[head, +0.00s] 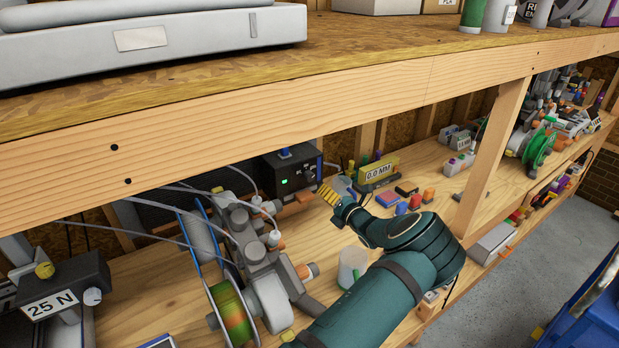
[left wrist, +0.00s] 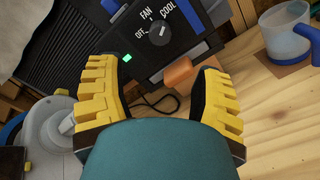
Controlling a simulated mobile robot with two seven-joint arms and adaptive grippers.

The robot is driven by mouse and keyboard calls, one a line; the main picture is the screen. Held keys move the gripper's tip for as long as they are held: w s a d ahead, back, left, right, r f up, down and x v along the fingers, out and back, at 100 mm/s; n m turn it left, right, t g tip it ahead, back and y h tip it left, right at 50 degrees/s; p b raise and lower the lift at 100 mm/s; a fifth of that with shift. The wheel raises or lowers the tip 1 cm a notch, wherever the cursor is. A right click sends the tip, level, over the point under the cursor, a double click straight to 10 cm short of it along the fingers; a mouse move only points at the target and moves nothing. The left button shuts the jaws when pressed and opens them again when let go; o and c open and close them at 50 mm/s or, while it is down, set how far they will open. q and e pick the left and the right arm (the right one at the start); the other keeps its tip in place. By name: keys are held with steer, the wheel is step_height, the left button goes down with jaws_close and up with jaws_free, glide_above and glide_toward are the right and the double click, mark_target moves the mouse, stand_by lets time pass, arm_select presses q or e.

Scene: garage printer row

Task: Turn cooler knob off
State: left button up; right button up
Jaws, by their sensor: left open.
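The cooler is a black box (head: 273,174) with a lit green light, on the workbench under the shelf in the head view. In the left wrist view its dark panel (left wrist: 188,54) carries a round grey knob (left wrist: 160,32) with the labels OFF, FAN and COOL around it. A white mark on the knob seems to point up toward COOL. The knob is too small to make out in the head view. My left gripper (head: 329,194) has yellow fingers and is open and empty, in front of the cooler. In the left wrist view the fingers (left wrist: 156,82) are apart, below the knob and not touching it.
A printer-like machine with a green spool (head: 229,308) stands left of my arm. A pale cup (head: 351,267) is close beside my forearm. A yellow gauge marked 0.0 MM (head: 381,172) and small coloured blocks (head: 388,198) lie to the right. The shelf edge (head: 330,92) runs above.

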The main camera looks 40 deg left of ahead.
mark_target(311, 179)
arm_select(q)
steer(key=x, duration=1.1)
steer(key=shift+a+f, duration=0.1)
jaws_close()
